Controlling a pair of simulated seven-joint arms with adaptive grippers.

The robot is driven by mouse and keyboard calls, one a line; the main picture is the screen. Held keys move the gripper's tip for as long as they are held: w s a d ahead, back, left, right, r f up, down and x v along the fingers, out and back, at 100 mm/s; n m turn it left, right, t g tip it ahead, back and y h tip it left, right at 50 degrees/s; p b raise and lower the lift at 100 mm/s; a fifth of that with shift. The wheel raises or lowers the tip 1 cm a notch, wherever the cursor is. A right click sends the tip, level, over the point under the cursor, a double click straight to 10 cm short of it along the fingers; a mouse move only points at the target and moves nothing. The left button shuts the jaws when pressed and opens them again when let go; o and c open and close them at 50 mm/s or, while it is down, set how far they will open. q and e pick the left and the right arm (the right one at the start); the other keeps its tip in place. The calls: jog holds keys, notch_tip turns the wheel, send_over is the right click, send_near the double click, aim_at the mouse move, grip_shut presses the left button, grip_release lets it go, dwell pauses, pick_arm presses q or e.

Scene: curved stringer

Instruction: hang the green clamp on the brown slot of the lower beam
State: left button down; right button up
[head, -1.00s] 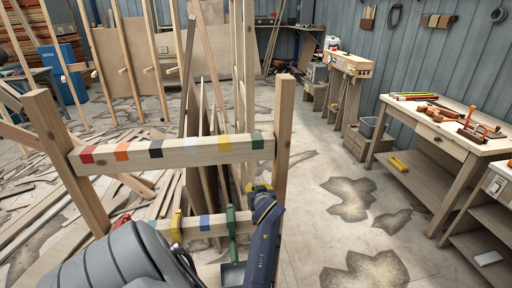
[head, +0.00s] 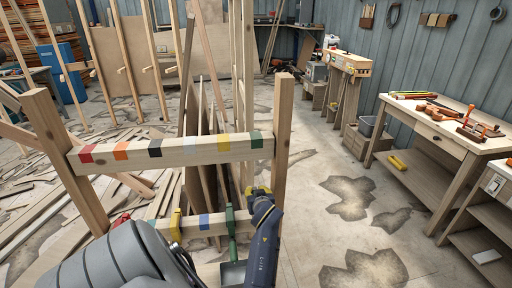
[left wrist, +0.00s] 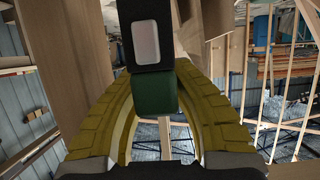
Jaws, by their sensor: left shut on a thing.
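The lower beam (head: 216,229) runs across the front between two wooden posts. A blue slot (head: 204,221) shows on it; I cannot make out a brown slot. The green clamp (head: 231,221) is upright at the beam's right part, its lower end in front of the beam. Whether it rests on the beam is unclear. My left gripper (head: 257,191) is just right of it, near the right post. In the left wrist view, the yellow fingers (left wrist: 160,108) are shut on the green part of the clamp (left wrist: 154,95). My right gripper is not in view.
The upper beam (head: 190,151) with several coloured slots crosses above. A yellow clamp (head: 176,225) and a red clamp (head: 121,221) are left on the lower beam. The right post (head: 283,140) stands close to my gripper. A workbench (head: 450,135) is at right; open floor lies between.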

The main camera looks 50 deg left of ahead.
pick_arm(q)
jog(key=shift+f, duration=0.2)
dwell(0.4)
jog(key=shift+f, duration=1.5)
jog(key=shift+f, duration=0.35)
jog(key=shift+f, duration=1.15)
jog(key=shift+f, duration=0.55)
jog(key=c, duration=1.3)
grip_release()
jog(key=shift+o, duration=0.7)
jog(key=shift+f, duration=0.1)
